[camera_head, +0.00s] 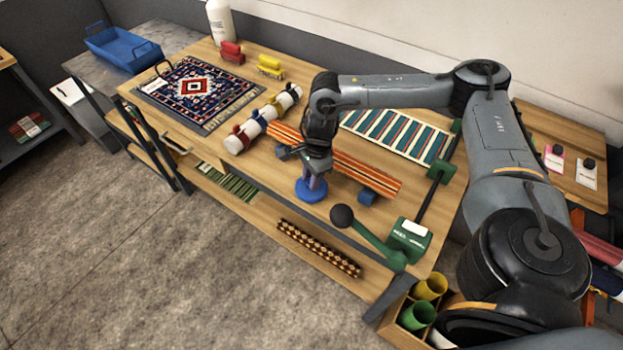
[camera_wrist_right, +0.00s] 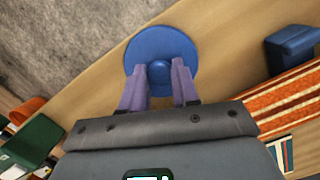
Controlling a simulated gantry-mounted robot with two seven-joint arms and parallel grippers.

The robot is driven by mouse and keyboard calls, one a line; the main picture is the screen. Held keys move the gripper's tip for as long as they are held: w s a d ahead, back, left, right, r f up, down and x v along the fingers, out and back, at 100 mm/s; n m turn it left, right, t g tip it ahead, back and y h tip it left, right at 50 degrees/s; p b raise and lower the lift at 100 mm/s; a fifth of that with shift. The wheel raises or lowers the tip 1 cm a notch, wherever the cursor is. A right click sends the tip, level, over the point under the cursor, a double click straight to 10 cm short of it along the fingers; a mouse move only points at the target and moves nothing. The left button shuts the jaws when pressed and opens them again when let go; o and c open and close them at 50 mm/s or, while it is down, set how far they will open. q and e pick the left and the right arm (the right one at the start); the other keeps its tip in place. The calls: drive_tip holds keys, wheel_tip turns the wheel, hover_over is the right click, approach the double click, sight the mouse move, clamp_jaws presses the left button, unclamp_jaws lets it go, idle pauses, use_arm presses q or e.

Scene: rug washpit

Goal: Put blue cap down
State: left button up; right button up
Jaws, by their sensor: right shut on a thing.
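The blue cap (camera_head: 311,195) is a round disc with a small knob on top, near the front edge of the wooden bench (camera_head: 225,161). My right gripper (camera_head: 315,181) points down over it, its purple fingers shut on the knob. In the right wrist view the blue cap (camera_wrist_right: 160,36) shows flat beyond the fingertips (camera_wrist_right: 158,75), with the knob between them. I cannot tell whether the disc touches the bench top. My left gripper is not in view.
An orange striped rug strip (camera_head: 372,176) with a blue block (camera_head: 367,197) lies right of the cap. A green lever device (camera_head: 408,240) stands at the front right. A white roll (camera_head: 262,118) and a patterned rug (camera_head: 187,83) lie to the left.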

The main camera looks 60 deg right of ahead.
drive_tip(key=shift+f, duration=0.2)
drive_tip(key=shift+f, duration=0.1)
drive_tip(key=o, duration=1)
drive_tip(key=shift+r, duration=0.65)
drive_tip(key=shift+s+d+r+p, duration=0.2)
drive_tip(key=shift+r+p, duration=0.65)
drive_tip(key=shift+r, duration=0.95)
drive_tip(key=shift+s+d+r+p, duration=0.1)
drive_tip(key=shift+d+r+p, duration=0.25)
drive_tip(key=shift+r+p, duration=1.05)
drive_tip(key=shift+s+d+r+p, duration=0.1)
drive_tip(key=shift+d+r+p, duration=0.2)
drive_tip(key=shift+r, duration=1.95)
